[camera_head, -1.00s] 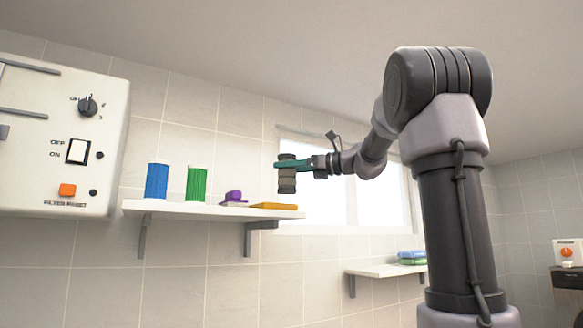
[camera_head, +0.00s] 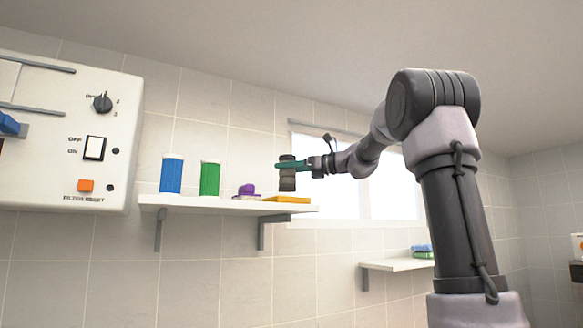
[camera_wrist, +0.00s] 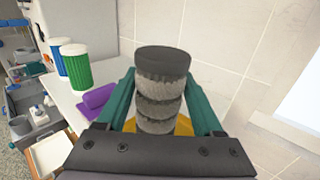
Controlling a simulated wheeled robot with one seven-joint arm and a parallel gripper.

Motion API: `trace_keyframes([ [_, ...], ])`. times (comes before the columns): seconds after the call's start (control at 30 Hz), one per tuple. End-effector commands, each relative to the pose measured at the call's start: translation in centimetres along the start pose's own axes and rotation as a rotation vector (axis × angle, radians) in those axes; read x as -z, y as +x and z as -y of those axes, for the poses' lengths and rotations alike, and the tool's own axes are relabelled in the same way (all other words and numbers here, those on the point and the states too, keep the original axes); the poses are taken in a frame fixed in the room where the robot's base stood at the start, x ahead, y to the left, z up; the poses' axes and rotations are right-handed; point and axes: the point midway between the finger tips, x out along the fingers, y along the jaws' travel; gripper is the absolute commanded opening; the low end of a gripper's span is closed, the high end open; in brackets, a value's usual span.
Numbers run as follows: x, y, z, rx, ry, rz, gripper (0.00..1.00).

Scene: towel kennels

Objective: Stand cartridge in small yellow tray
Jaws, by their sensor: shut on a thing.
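The cartridge (camera_head: 287,180) is a dark grey, ribbed cylinder with a darker cap, held upright at the right end of the wall shelf. My gripper (camera_head: 285,165) has its green fingers shut on it. In the wrist view the cartridge (camera_wrist: 160,90) stands between the two green fingers. The small yellow tray (camera_head: 287,199) lies on the shelf directly below the cartridge. In the wrist view only parts of the yellow tray (camera_wrist: 184,126) show behind the cartridge. The cartridge's lower end is close above the tray; I cannot tell whether they touch.
On the same shelf (camera_head: 190,203) stand a blue canister (camera_head: 171,175) and a green canister (camera_head: 209,179), with a purple rolled towel (camera_head: 246,190) nearer the tray. A white control panel (camera_head: 60,150) is on the wall at left. A lower shelf (camera_head: 400,265) holds folded towels.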

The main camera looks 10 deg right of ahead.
Motion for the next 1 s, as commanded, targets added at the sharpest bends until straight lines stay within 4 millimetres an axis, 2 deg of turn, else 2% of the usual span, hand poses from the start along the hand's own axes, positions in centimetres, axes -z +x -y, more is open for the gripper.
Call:
trace_keyframes([
  [0.07,0.0,0.5,0.4,-0.002,0.0,0.002,0.07],
  [0.5,3.2,0.4,0.2,-0.002,0.001,0.001,0.07],
  [0.97,3.7,0.4,0.2,-0.001,0.0,0.001,0.07],
  [1.0,3.7,0.4,0.2,-0.001,0.0,0.001,0.76],
])
